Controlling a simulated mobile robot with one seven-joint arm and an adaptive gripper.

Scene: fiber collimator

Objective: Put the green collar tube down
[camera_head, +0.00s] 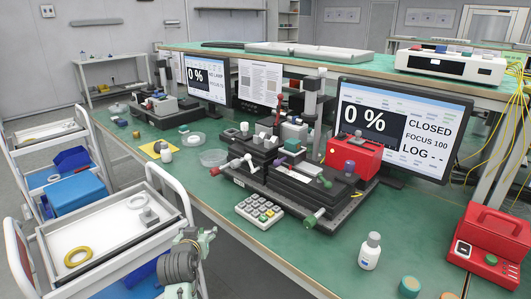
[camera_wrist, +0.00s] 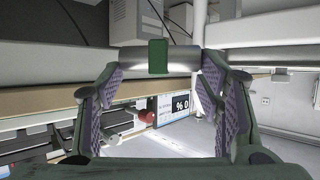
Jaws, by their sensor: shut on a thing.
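The green collar tube (camera_wrist: 182,62) is a silver-grey cylinder with a green block-like collar at its middle. In the wrist view it spans crosswise between the two fingertips, near the top of the picture. My gripper (camera_wrist: 158,66) is shut on it, one purple-padded finger at each end. In the head view my gripper (camera_head: 193,236) is low at the left, over the near side of the white cart and left of the bench's front edge. The tube is hard to make out there. What lies directly under the tube cannot be told.
The white cart tray (camera_head: 110,238) holds a yellow ring and a small grey part. The green bench (camera_head: 225,190) carries a dark optical stage (camera_head: 300,190), a keypad (camera_head: 259,212), a white bottle (camera_head: 370,250) and a red case (camera_head: 490,250). Bare bench shows left of the keypad.

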